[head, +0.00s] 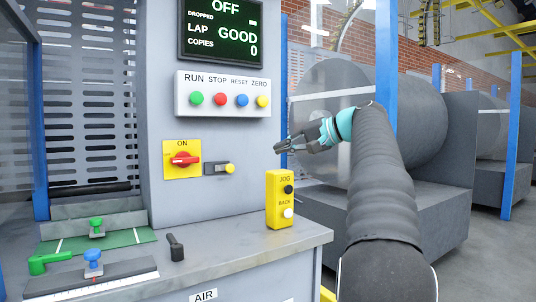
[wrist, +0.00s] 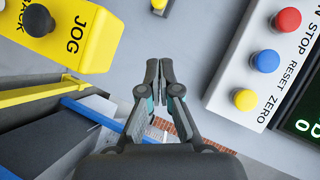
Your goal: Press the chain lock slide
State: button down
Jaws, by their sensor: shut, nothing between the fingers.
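A small grey slide with a yellow knob (head: 229,169), which I take as the chain lock slide, is mounted on the grey machine face just right of the red ON switch (head: 187,160). It bears no readable label. My gripper (head: 278,148) is shut and empty, to the right of the slide and a little higher in the head view. In the wrist view my gripper (wrist: 159,66) points up toward the knob, apart from it.
A yellow JOG/BACK box (head: 279,199) stands on the ledge (head: 235,252) below my gripper. A white button panel (head: 223,94) with RUN, STOP, RESET and ZERO is above the slide, under a display (head: 222,30) reading OFF.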

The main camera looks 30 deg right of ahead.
send_near(225, 168)
jog(key=w+d, duration=0.2)
jog(key=w, duration=0.2)
jog(key=shift+a+f+b, duration=0.3)
jog(key=shift+a, duration=0.45)
jog(key=shift+a+f+b, duration=0.25)
jog(key=shift+a+f, duration=0.05)
jog(key=shift+a, duration=0.5)
